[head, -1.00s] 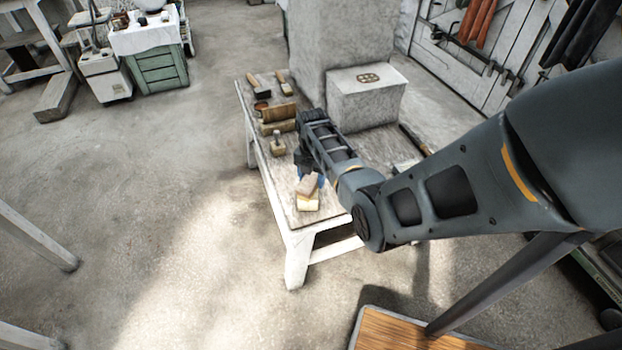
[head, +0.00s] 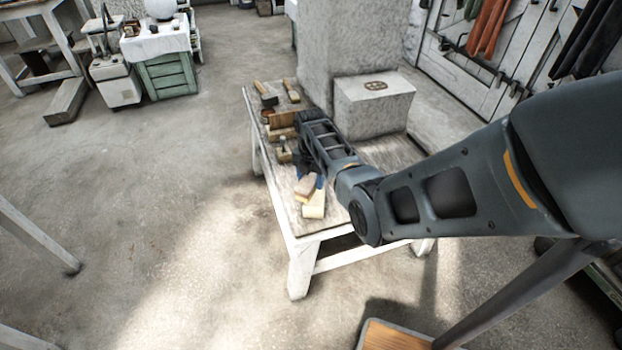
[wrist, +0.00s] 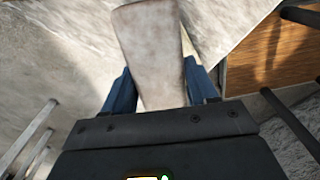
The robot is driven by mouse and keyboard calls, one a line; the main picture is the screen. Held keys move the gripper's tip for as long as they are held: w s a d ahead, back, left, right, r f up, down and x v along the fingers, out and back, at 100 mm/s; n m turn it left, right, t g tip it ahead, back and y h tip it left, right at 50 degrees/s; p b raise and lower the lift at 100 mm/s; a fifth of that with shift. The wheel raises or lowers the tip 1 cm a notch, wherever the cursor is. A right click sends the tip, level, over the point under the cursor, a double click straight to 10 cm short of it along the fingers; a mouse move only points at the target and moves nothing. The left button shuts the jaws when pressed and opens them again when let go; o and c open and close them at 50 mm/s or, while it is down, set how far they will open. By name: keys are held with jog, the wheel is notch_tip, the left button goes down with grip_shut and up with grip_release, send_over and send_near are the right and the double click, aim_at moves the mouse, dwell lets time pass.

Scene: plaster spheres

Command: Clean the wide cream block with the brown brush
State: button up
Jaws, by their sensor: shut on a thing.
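The wide cream block (head: 314,206) lies on the near end of the white table, partly covered by the thing in my gripper. My gripper (head: 308,176) is shut on a dull pinkish-brown block-shaped thing, which I take for the brown brush (head: 307,185). The brush is over the left and far part of the cream block; I cannot tell if they touch. In the wrist view the brush (wrist: 150,50) sticks out between my blue fingers (wrist: 155,90), its face worn and smudged. Its underside is hidden there, and I cannot make out the cream block.
Several wooden tools and small blocks (head: 283,118) stand at the table's far left. A large pale stone block (head: 375,102) stands at the back right. The table's near-left edge (head: 275,205) is close to the brush. Open floor (head: 150,220) lies to the left.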

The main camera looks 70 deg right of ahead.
jog(key=shift+f+b, duration=0.45)
jog(key=shift+f, duration=0.15)
jog(key=shift+s+d+b, duration=0.1)
jog(key=shift+d+b, duration=0.5)
jog(key=shift+d, duration=0.5)
jog(key=shift+a+r+p, duration=0.15)
jog(key=shift+a+p, duration=1.55)
jog(key=shift+a, duration=0.55)
jog(key=shift+d, duration=0.1)
